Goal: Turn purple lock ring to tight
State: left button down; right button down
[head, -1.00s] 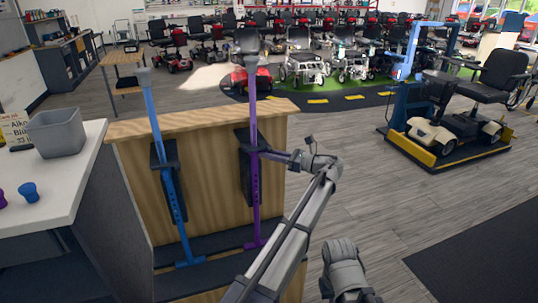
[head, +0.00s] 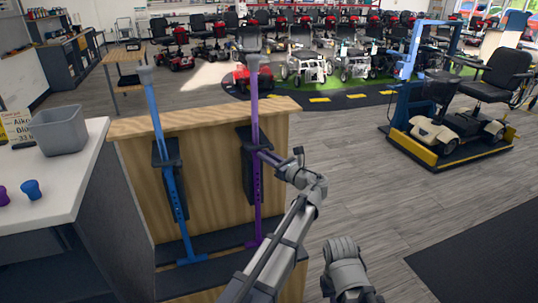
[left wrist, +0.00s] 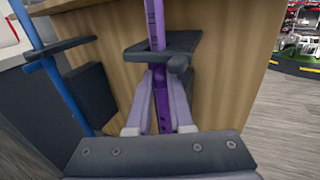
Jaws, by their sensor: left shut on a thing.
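The purple pole (head: 255,105) stands upright against the wooden stand, passing a black bracket; it also shows in the left wrist view (left wrist: 154,22). My left gripper (head: 265,155) reaches the pole from the right at bracket height. In the left wrist view its two pale fingers (left wrist: 162,80) close in on both sides of the pole, just below the lever. It is shut on what appears to be the purple lock ring, whose outline is mostly hidden.
A similar blue pole (head: 158,120) stands to the left on the same wooden stand (head: 210,150). A counter at left holds a grey bin (head: 58,130), a purple knob (head: 3,196) and a blue knob (head: 31,190).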

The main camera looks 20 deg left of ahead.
pick_arm(q)
jog(key=shift+s+a+m+t+h, duration=0.3)
jog(key=shift+m+t+h, duration=0.5)
jog(key=shift+t+h, duration=0.1)
jog(key=shift+s+a+m+t+h, duration=0.25)
jog(key=shift+a+m+t+h, duration=0.05)
jog(key=shift+m+t+h, duration=0.55)
jog(key=shift+s+a+m+t+h, duration=0.3)
jog(key=shift+m+t+h, duration=0.45)
jog(key=shift+t+h, duration=0.15)
jog(key=shift+h, duration=0.25)
jog(key=c, duration=0.8)
grip_release()
jog(key=v, duration=0.7)
jog(key=shift+s+d, duration=0.25)
jog(key=shift+s, duration=0.05)
